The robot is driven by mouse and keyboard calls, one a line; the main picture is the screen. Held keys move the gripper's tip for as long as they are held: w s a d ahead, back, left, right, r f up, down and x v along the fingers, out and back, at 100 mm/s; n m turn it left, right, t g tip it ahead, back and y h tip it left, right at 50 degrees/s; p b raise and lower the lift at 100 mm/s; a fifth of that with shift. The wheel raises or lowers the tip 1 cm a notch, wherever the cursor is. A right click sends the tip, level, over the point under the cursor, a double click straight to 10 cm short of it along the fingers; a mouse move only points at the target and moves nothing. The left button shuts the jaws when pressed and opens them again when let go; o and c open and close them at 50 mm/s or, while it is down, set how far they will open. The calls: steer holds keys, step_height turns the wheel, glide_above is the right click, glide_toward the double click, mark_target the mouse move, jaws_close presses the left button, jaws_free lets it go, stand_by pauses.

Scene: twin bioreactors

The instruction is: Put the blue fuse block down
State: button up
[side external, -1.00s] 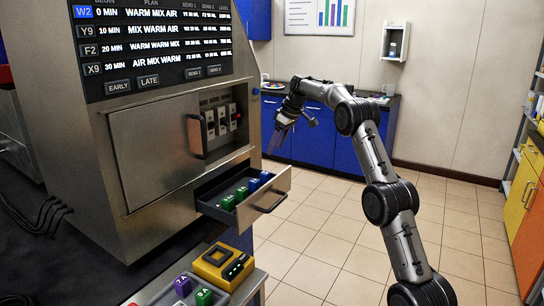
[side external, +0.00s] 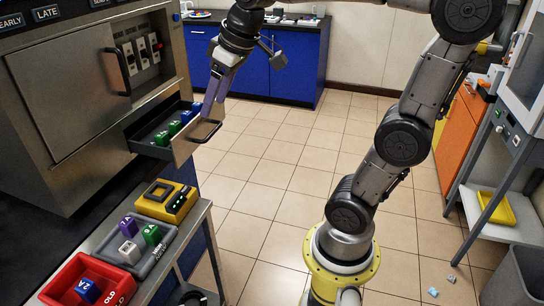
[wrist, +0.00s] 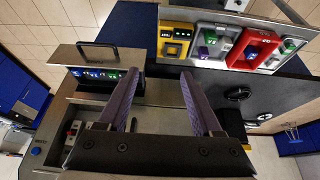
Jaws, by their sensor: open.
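My gripper (side external: 212,96) hangs beside the open drawer (side external: 184,147), its purple fingers pointing down near the drawer's handle end. In the wrist view the fingers of my gripper (wrist: 165,95) are spread wide, with nothing visible between them. The drawer holds green blocks (side external: 168,132) and blue fuse blocks (side external: 187,115) in a row; the row also shows in the wrist view. Another blue block (side external: 87,290) lies in the red tray (side external: 120,276) on the side cart. I cannot tell which blue block the task means.
A grey tray (side external: 166,262) with purple, green and white blocks and a yellow device (side external: 167,201) share the cart. The steel cabinet (side external: 60,130) stands left of the drawer. Open floor (side external: 270,180) lies to the right.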

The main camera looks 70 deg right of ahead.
steer(key=s+a+f, duration=0.2)
steer(key=s+f, duration=0.2)
steer(key=s, duration=0.2)
steer(key=s+a+f, duration=0.3)
steer(key=s+f, duration=0.1)
steer(key=s, duration=0.3)
steer(key=shift+s+f+t, duration=0.15)
steer(key=shift+s+t, duration=0.1)
steer(key=shift+t, duration=0.05)
